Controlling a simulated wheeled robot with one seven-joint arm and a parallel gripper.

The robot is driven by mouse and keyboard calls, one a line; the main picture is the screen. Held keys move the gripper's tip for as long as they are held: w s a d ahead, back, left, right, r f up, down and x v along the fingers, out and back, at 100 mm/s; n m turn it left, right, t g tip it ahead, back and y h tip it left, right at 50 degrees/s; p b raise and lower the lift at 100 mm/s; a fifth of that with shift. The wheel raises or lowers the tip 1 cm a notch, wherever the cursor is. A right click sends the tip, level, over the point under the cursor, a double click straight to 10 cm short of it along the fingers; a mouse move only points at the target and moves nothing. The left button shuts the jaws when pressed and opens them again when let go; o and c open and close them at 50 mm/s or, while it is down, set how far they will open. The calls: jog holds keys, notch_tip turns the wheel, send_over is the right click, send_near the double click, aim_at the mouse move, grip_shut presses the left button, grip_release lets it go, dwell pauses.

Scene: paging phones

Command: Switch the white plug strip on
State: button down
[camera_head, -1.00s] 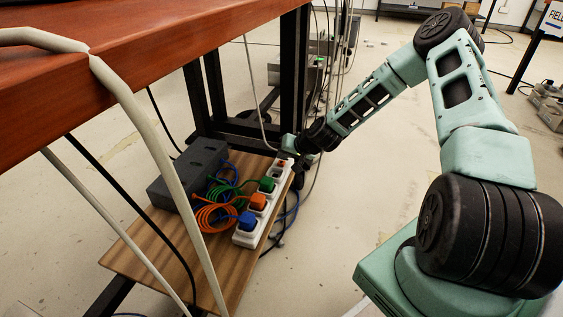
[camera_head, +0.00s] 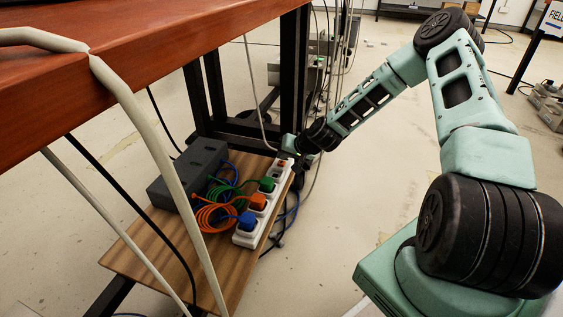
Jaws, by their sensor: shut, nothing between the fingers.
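The white plug strip (camera_head: 243,238) lies on the wooden shelf under the table. Blue (camera_head: 247,221), orange (camera_head: 257,202) and green (camera_head: 267,184) plugs sit in it. A small red switch (camera_head: 281,163) shows at its far end, close to my gripper. My gripper (camera_head: 287,152) is shut and empty at that far end. Its fingertips are small and dark here, and I cannot tell whether they touch the switch.
A dark grey box (camera_head: 187,168) stands on the wooden shelf (camera_head: 150,262), left of the strip, with coiled coloured cables between them. The red-brown tabletop (camera_head: 130,50) overhangs the shelf. A thick pale cable (camera_head: 145,130) hangs in front. Black table legs stand behind.

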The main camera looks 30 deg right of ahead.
aim_at(284, 164)
jog(key=shift+f, duration=0.15)
jog(key=shift+f, duration=0.55)
dwell(0.4)
jog(key=shift+r, duration=0.1)
jog(key=shift+r+p, duration=0.55)
jog(key=shift+r, duration=0.05)
jog(key=shift+r, duration=0.1)
notch_tip(284, 164, up, 6)
jog(key=p, duration=0.5)
dwell(0.5)
